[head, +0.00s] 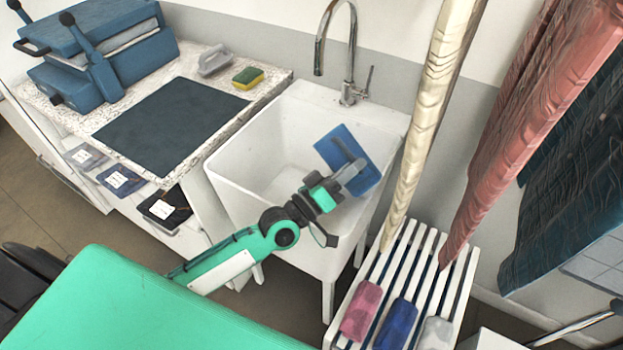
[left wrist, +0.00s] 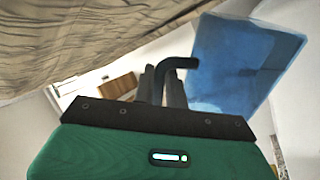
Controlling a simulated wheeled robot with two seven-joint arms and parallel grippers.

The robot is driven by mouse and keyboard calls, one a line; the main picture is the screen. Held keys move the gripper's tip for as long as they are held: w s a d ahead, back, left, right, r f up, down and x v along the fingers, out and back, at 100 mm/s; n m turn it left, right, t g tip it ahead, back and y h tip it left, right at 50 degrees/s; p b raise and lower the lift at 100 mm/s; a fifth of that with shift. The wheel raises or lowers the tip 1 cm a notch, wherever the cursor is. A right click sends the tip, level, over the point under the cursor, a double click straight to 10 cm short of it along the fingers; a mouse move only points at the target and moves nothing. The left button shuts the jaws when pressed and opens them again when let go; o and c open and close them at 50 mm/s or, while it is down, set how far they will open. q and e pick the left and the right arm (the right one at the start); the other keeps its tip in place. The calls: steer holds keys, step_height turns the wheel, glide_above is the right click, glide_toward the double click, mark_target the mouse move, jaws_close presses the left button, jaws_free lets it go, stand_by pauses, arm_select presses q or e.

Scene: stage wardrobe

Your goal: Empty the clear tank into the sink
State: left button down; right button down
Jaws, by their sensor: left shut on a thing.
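The tank (head: 374,178) shows as a blue, boxy, see-through thing, tilted above the right part of the white sink (head: 245,135). My left gripper (head: 345,176) is shut on its handle, at the near side of the tank. In the left wrist view the blue tank (left wrist: 240,65) is at the upper right, and its dark bent handle (left wrist: 178,63) is between the fingers (left wrist: 160,88). I cannot tell whether there is water in the tank, and no stream shows. My right gripper is not in view.
A tall tap (head: 349,60) stands at the sink's back edge. A speckled counter (head: 205,135) with a dark mat and sponge (head: 248,78) is to the left. Hanging cream cloth (head: 437,105) is close to the tank's right, above a slatted rack (head: 462,285).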

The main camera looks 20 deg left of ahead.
mark_target(337, 162)
arm_select(q)
steer(key=shift+w+a+r+n+t+y+b, duration=0.1)
steer(key=shift+a+n+t+y+b, duration=0.15)
steer(key=shift+n, duration=0.5)
steer(key=shift+w+a+r+n+t+y+b, duration=0.1)
steer(key=shift+a+n+t+y+b, duration=0.2)
steer(key=shift+n, duration=0.4)
steer(key=shift+w+a+r+n+t+y+b, duration=0.15)
steer(key=shift+n+t, duration=0.2)
steer(key=shift+n, duration=0.4)
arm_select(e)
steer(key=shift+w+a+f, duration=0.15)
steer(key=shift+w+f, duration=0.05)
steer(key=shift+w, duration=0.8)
arm_select(q)
steer(key=shift+a+n, duration=0.15)
steer(key=shift+n, duration=0.25)
steer(key=shift+y, duration=0.3)
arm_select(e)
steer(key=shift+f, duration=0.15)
